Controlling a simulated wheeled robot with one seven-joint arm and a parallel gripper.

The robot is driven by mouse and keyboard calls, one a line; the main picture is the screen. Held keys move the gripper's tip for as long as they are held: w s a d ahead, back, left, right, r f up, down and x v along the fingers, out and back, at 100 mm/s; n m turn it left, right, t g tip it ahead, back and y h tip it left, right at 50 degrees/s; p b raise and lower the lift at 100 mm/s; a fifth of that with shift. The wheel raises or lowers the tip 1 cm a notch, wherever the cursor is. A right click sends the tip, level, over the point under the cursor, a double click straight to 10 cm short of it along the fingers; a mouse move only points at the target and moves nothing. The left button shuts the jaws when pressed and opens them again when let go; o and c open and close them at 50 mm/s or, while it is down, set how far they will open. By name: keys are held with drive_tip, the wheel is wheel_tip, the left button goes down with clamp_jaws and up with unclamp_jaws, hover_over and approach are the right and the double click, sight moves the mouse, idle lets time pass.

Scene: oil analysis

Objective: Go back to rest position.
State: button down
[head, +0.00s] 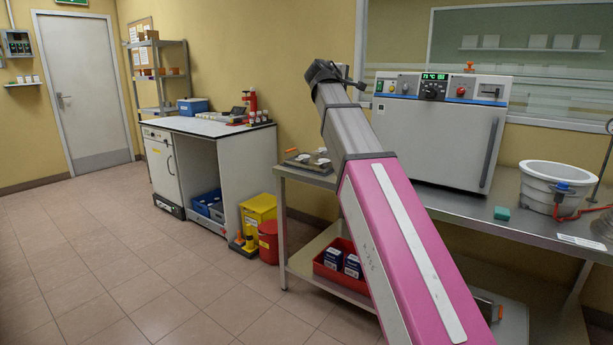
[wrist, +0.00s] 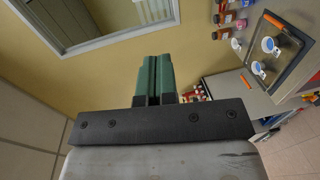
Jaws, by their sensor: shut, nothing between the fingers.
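My gripper (wrist: 154,78) shows in the wrist view as two green fingers side by side, closed against each other with nothing between them. It points at the yellow wall, clear of any surface. In the head view my pink and grey arm rises from the lower right to a dark joint at its upper end. The gripper itself cannot be made out there.
A steel bench (head: 455,220) carries an oven (head: 435,140), a white tub (head: 553,185) and a green block (head: 501,213). A tray with small cups (head: 306,161) sits at its left end; the tray also shows in the wrist view (wrist: 262,75). Open floor (head: 110,260) lies left.

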drive_tip(key=s+d+f+m+g+y, duration=0.1)
drive_tip(key=s+d+f+g, duration=0.1)
drive_tip(key=f, duration=1.1)
drive_tip(key=s+d+f+m+g+y, duration=0.1)
drive_tip(key=s+f+m+g+y, duration=0.1)
drive_tip(key=f, duration=1.1)
drive_tip(key=s+d+f+m+g+y, duration=0.1)
drive_tip(key=s+d+f+g, duration=0.1)
drive_tip(key=f, duration=1.1)
drive_tip(key=s+f+m+g+y, duration=0.2)
drive_tip(key=s+f+m+g, duration=0.1)
drive_tip(key=s+f, duration=0.8)
drive_tip(key=s+f+m+g+y, duration=0.3)
drive_tip(key=s+f, duration=0.8)
drive_tip(key=f, duration=0.7)
drive_tip(key=shift+s+d+f+m+g+y, duration=0.2)
drive_tip(key=shift+s+f+m+g+y, duration=0.1)
drive_tip(key=shift+g, duration=0.3)
